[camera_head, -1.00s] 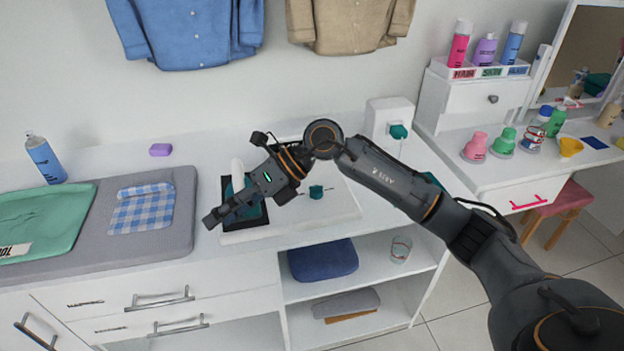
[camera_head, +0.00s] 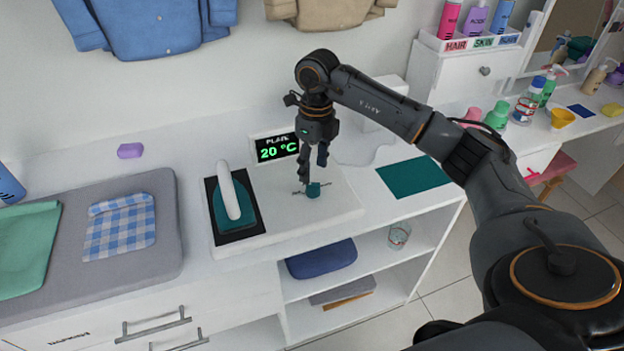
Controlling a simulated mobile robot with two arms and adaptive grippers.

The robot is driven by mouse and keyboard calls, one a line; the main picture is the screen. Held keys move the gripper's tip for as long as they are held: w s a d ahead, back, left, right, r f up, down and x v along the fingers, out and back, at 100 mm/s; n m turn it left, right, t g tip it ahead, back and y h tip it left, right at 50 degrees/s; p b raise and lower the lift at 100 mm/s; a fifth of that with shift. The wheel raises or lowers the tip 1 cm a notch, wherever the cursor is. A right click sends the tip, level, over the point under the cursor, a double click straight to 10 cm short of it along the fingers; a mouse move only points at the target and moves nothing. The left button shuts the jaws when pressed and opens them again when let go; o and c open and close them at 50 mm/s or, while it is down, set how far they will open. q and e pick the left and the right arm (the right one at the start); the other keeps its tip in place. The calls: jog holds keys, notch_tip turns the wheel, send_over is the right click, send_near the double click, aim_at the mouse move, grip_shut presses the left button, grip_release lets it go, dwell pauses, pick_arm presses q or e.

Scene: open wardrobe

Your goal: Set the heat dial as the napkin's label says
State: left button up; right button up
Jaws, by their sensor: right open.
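The teal heat dial (camera_head: 314,190) sits on the white plate base, with thin dark marks beside it. My right gripper (camera_head: 314,172) is open and points down just above the dial; I cannot tell whether it touches. A display (camera_head: 277,148) behind reads "PLATE 20 °C". A teal iron with a white handle (camera_head: 232,196) rests on the black plate (camera_head: 219,239) left of the dial. A blue-and-white checked napkin (camera_head: 120,228) lies on the grey ironing pad (camera_head: 170,240); no label on it is readable. My left gripper is not in view.
A green folded cloth (camera_head: 25,250) lies on the pad's left. A purple soap (camera_head: 130,151) sits behind the pad. A teal mat (camera_head: 414,177) lies right of the plate base. Open shelves below hold a blue folded item (camera_head: 321,258) and a glass (camera_head: 398,236).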

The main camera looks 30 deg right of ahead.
aim_at(313, 183)
notch_tip(313, 183, down, 4)
jog(key=shift+s+a+f, duration=0.1)
jog(key=shift+s+a, duration=0.05)
jog(key=shift+f, duration=0.65)
jog(key=c, duration=0.5)
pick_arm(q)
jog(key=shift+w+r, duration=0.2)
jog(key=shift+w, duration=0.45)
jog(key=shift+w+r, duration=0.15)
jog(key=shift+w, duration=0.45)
pick_arm(e)
jog(key=c, duration=0.6)
